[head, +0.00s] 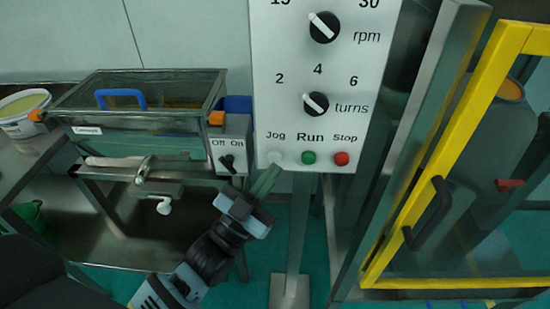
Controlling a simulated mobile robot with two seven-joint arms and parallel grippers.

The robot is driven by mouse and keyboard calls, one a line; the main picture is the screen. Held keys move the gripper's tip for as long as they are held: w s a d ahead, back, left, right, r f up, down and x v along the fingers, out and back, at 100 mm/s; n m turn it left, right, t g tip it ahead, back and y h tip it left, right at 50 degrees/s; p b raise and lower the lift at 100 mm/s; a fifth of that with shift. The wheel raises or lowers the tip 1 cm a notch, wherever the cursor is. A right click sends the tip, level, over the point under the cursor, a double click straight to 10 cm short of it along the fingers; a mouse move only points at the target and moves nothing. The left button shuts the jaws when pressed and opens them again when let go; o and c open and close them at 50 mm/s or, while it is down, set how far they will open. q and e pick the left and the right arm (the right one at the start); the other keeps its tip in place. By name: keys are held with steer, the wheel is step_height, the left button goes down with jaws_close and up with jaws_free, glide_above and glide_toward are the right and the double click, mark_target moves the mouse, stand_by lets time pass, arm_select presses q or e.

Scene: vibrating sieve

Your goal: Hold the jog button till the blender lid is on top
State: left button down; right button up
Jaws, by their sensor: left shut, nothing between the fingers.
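A white control panel (284,92) on a post stands in the middle of the head view. Its bottom row has a pale Jog button (275,157), a green Run button (308,158) and a red Stop button (341,159). My left gripper (267,178) is shut and empty, with its fingertips at or just below the Jog button. I cannot tell whether they press it. Behind the yellow-framed door (377,262) at the right is a grey vessel (473,135), partly hidden. I cannot make out the blender lid. My right gripper is not in view.
A white bucket (22,117) is at the far left. The panel's post (299,230) rises from the green floor.

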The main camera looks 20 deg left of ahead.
arm_select(q)
steer(key=shift+w+a, duration=0.1)
steer(key=shift+w, duration=0.1)
stand_by(0.6)
steer(key=shift+w, duration=0.25)
steer(key=shift+w+a, duration=0.2)
steer(key=shift+w, duration=0.25)
stand_by(2.3)
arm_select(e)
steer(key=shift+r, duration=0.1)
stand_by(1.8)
arm_select(q)
steer(key=shift+s+d+p, duration=0.3)
steer(key=shift+s+p, duration=0.05)
steer(key=shift+s, duration=0.55)
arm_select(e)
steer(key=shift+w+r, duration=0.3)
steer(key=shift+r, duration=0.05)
